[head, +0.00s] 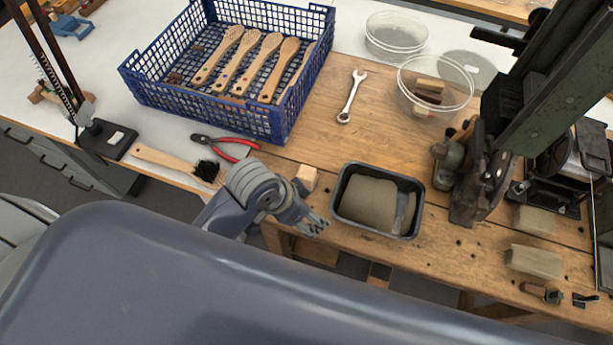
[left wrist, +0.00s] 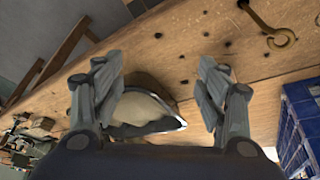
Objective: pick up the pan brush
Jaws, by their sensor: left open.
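A brush with a pale wooden handle and black bristles, which I take for the pan brush (head: 160,158), lies near the bench's front edge in the head view, left of my left gripper. Its bristle end points right, beside my arm. My left gripper (head: 316,224) is beside the near left corner of the black tray, well to the right of the brush. In the left wrist view the gripper (left wrist: 160,92) has its fingers spread, with nothing held between them. The brush is not visible in that view. My right gripper is not in view.
A blue crate (head: 190,101) holds several wooden brush backs. Red-handled pliers (head: 228,142) lie near the brush. The black tray (head: 345,218) holds a grey-brown block. A wrench (head: 352,95), glass dishes (head: 398,32) and a dark press (head: 545,85) stand behind. A small wood block (head: 307,176) sits near my wrist.

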